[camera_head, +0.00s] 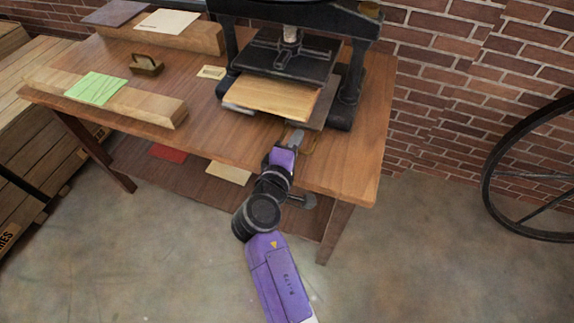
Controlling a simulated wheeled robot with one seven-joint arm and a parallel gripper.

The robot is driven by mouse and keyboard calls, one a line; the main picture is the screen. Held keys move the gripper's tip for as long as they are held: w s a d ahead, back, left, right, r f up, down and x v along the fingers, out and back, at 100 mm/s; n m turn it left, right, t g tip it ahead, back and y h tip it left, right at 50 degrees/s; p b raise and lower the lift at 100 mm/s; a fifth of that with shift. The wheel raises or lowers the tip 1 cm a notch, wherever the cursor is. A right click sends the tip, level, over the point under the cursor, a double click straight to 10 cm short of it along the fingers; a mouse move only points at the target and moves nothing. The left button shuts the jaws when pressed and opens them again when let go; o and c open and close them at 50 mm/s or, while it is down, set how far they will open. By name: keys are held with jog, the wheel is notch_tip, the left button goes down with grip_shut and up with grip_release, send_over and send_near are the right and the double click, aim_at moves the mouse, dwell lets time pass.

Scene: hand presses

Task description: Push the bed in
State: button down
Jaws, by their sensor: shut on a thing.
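The hand press (358,85) stands at the back right of the wooden table. Its bed (322,108) is a dark flat plate that sticks out in front of the press. A light wooden board (273,97) lies on it, its back part under the dark pressing plate (285,62). My gripper (297,136) is at the bed's front edge, low over the table. It is shut on what looks like the bed's handle (311,146), a thin brownish loop partly hidden by the gripper.
A wooden beam (155,107) with a green sheet (96,88) lies on the left of the table (225,138). A brass-coloured tool (146,65) and a small card (211,72) lie behind it. A brick wall stands behind, with a large wheel (490,170) at right.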

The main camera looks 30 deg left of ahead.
jog(key=shift+r+b+x, duration=0.2)
jog(key=shift+b+x, duration=0.05)
jog(key=shift+x, duration=0.65)
jog(key=shift+r+b+x, duration=0.15)
jog(key=shift+b+x, duration=0.1)
jog(key=shift+x, duration=0.65)
jog(key=shift+w, duration=0.1)
jog(key=c, duration=1.5)
grip_release()
jog(key=shift+p+v, duration=0.35)
jog(key=shift+v, duration=3.6)
